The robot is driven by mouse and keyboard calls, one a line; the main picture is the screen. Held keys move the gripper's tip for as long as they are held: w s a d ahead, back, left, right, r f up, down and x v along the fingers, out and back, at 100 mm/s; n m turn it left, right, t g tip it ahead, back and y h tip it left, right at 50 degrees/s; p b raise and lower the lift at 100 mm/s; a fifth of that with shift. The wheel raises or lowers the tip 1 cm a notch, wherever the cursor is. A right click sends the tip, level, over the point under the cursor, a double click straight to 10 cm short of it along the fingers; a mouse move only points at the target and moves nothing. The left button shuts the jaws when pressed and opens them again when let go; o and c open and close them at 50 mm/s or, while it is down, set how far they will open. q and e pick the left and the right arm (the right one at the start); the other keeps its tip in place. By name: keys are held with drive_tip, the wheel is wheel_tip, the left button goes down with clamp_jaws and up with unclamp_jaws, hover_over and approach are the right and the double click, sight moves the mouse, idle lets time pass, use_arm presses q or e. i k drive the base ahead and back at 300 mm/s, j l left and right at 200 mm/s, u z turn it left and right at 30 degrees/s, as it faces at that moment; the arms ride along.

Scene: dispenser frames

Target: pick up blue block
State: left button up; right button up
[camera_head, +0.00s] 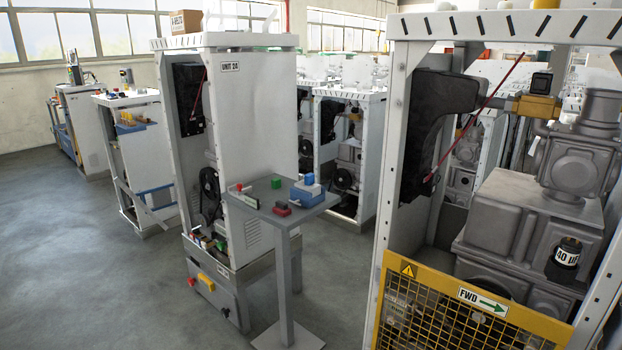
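A blue block (305,195) lies on a small grey pedestal table (285,275), near the right side of its top. A smaller blue piece (309,179) sits on or just behind it; I cannot tell which. A green block (276,182) stands to the left and farther back. A red block (282,208) lies at the front left of the blue block. Neither of my grippers is in view.
A white dispenser frame (252,120) marked UNIT 20 stands directly behind the table. A large frame (392,170) with a yellow mesh guard (440,312) stands close on the right. Grey floor (90,270) is clear at the left.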

sight(309, 179)
drive_tip(key=i+j+z, duration=0.15)
drive_tip(key=i+j, duration=0.25)
drive_tip(key=i+j+z, duration=0.15)
drive_tip(key=i+j, duration=0.3)
drive_tip(key=i+j+z, duration=0.15)
drive_tip(key=i+j, duration=0.2)
drive_tip(key=j, duration=0.15)
drive_tip(key=i+j+z, duration=0.15)
drive_tip(key=i+j, duration=0.2)
drive_tip(key=j, duration=0.15)
